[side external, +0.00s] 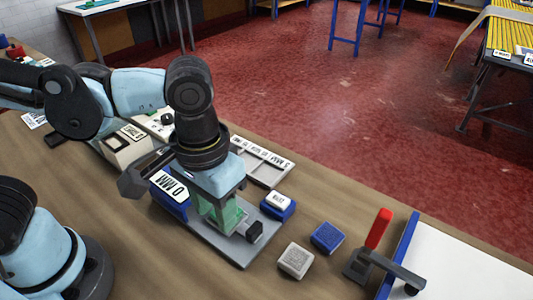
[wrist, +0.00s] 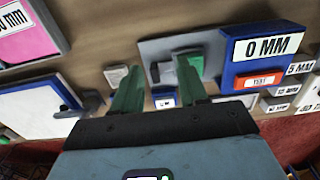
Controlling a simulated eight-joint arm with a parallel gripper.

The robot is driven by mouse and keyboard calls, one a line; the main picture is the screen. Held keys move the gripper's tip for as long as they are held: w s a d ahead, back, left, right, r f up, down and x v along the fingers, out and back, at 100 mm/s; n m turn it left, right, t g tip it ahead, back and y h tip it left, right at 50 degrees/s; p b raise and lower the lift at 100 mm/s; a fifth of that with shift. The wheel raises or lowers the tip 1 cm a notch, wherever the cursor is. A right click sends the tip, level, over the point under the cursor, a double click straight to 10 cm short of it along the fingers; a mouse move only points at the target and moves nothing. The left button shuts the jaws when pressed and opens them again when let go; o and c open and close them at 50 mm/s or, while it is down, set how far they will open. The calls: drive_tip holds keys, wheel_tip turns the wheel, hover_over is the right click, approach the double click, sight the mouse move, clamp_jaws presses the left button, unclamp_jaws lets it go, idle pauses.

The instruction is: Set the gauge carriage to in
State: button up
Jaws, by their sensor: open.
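The gauge is a grey plate (side external: 225,246) on the wooden bench, with a blue block marked "0 MM" (side external: 170,192) at its left end. The wrist view also shows the grey plate (wrist: 210,42) and the blue "0 MM" block (wrist: 265,48). A black block (side external: 254,231) stands at the plate's front right; I cannot tell if it is the carriage or part of it. My gripper (side external: 222,216) points down over the plate with its green fingers apart. In the wrist view my gripper (wrist: 159,66) is open; contact with the carriage is unclear, and the fingers hide part of the plate.
A blue block with a white label (side external: 278,205) sits right of the plate. A grey block (side external: 295,260) and a blue block (side external: 327,237) lie farther right. A red-handled clamp (side external: 378,230) stands beside a blue-edged white board (side external: 455,260). A grey labelled tray (side external: 262,160) lies behind.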

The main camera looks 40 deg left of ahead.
drive_tip(key=s+d+r, duration=0.2)
drive_tip(key=s, duration=0.1)
drive_tip(key=w+a+r, duration=0.2)
drive_tip(key=w+a, duration=0.5)
drive_tip(key=a, duration=0.3)
drive_tip(key=w+a+r, duration=0.2)
drive_tip(key=w+a, duration=0.5)
drive_tip(key=a, duration=0.3)
drive_tip(key=shift+w, duration=0.2)
hover_over(254, 227)
wheel_tip(254, 227, down, 4)
wheel_tip(254, 227, down, 11)
drive_tip(key=shift+f, duration=0.2)
